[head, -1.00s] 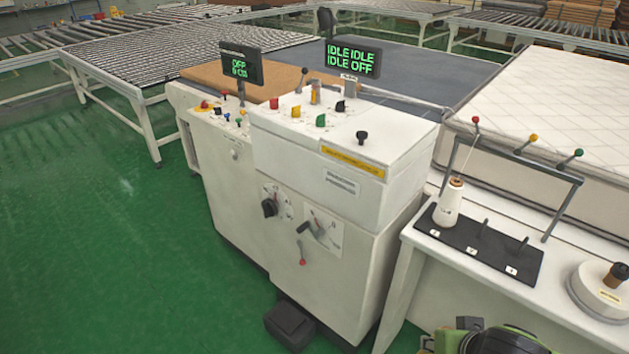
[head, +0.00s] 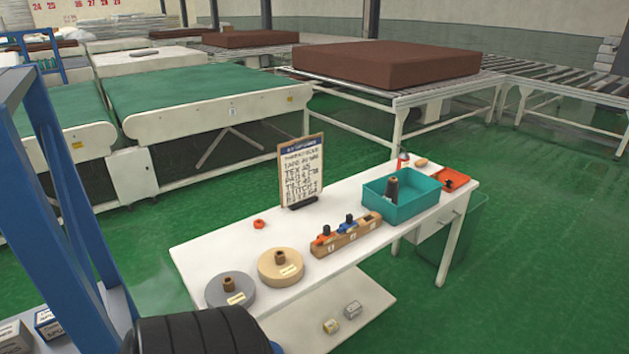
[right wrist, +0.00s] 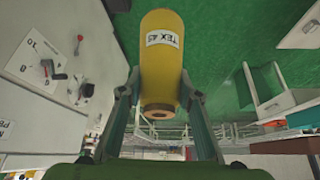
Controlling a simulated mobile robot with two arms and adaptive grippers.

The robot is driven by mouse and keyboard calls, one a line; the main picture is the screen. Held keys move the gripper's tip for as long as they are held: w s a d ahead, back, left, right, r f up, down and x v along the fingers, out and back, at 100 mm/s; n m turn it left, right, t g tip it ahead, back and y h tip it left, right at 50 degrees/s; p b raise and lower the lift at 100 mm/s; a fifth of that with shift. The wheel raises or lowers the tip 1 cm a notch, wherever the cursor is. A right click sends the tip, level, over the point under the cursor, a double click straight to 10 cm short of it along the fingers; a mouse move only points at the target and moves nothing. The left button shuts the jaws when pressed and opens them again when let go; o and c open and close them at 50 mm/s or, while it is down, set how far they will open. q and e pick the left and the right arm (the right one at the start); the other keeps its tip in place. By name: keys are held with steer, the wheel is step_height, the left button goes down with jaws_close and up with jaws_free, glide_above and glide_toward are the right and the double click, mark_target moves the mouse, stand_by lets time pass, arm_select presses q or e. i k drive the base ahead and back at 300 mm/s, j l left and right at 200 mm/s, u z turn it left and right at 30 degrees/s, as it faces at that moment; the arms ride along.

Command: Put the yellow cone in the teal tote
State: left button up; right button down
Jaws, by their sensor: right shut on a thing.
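The yellow cone (right wrist: 162,62), with a white label reading TEX 45, is held between the fingers of my right gripper (right wrist: 160,92) in the right wrist view. Its narrower end with a brownish core points toward the bottom of that view. The teal tote (head: 400,212) stands on the right part of a white table in the head view. A dark cone (head: 392,189) stands inside the tote. Neither gripper shows in the head view, and my left gripper is in no current view.
The white table (head: 215,250) also bears two discs (head: 281,267), a wooden holder (head: 346,236), an upright sign board (head: 301,172) and an orange-red tray (head: 453,179). A blue frame (head: 70,200) rises at left. Green floor is open at right.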

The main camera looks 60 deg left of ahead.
mark_target(407, 200)
steer(key=u, duration=2.05)
steer(key=i+l+u, duration=0.15)
steer(key=i+l, duration=0.25)
steer(key=i+l+u, duration=0.2)
steer(key=i+l, duration=0.2)
steer(key=i+l+u, duration=0.15)
steer(key=i+l, duration=0.2)
steer(key=l, duration=0.25)
steer(key=i+l, duration=0.25)
steer(key=i, duration=0.1)
